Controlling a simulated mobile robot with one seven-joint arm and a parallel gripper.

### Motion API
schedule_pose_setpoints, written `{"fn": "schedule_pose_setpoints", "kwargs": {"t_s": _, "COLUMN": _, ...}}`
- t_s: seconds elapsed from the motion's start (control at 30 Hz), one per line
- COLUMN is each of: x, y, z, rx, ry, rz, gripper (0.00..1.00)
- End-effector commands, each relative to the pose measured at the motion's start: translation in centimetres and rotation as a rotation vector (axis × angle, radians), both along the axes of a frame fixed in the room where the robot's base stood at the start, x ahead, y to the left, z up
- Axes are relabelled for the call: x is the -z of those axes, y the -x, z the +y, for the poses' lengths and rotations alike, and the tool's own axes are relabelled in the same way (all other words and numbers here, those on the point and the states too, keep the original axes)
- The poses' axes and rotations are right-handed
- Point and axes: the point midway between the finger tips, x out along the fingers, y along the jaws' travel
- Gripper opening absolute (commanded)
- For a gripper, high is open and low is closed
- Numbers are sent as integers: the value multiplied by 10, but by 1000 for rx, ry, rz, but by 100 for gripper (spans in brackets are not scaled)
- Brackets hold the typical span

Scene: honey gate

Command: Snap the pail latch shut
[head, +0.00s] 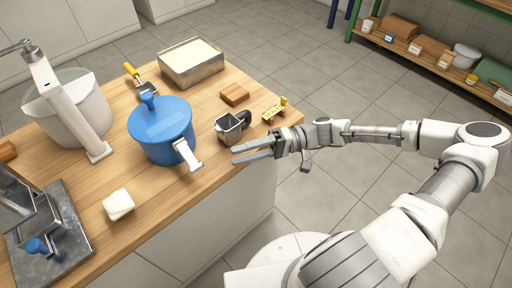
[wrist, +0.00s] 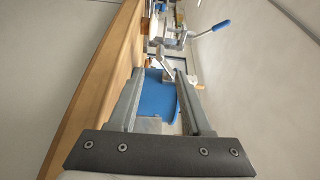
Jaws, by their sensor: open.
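A blue pail (head: 160,145) with a blue lid and a knob stands on the wooden counter; its blue side also shows between my fingers in the wrist view (wrist: 161,97). Its white latch (head: 188,155) sticks out from the front right side, tilted away from the wall. My gripper (head: 236,155) is open and empty, to the right of the latch and apart from it, by the counter's front edge. In the wrist view my two fingers (wrist: 160,73) point toward the pail. The latch's hinge is too small to make out.
A grey metal pitcher (head: 231,127) stands close behind my fingers, with a yellow item (head: 274,109) and a brown block (head: 235,94) beyond. A white block (head: 118,205) lies front left. A metal tray (head: 192,66), a white bucket (head: 62,105) and a lever device (head: 40,225) surround the pail.

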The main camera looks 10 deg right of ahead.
Motion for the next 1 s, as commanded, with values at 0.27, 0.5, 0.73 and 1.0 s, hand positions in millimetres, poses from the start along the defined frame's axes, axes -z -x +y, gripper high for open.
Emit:
{"fn": "schedule_pose_setpoints", "kwargs": {"t_s": 0.27, "x": 0, "y": -5, "z": -31, "rx": 0, "ry": 0, "rz": -1, "gripper": 49}}
{"fn": "schedule_pose_setpoints", "kwargs": {"t_s": 0.5, "x": 1, "y": -5, "z": -34, "rx": 0, "ry": 0, "rz": -1, "gripper": 49}}
{"fn": "schedule_pose_setpoints", "kwargs": {"t_s": 0.73, "x": 1, "y": -5, "z": -34, "rx": 0, "ry": 0, "rz": 0, "gripper": 62}}
{"fn": "schedule_pose_setpoints", "kwargs": {"t_s": 1.0, "x": 6, "y": -8, "z": -40, "rx": -22, "ry": 83, "rz": 13, "gripper": 62}}
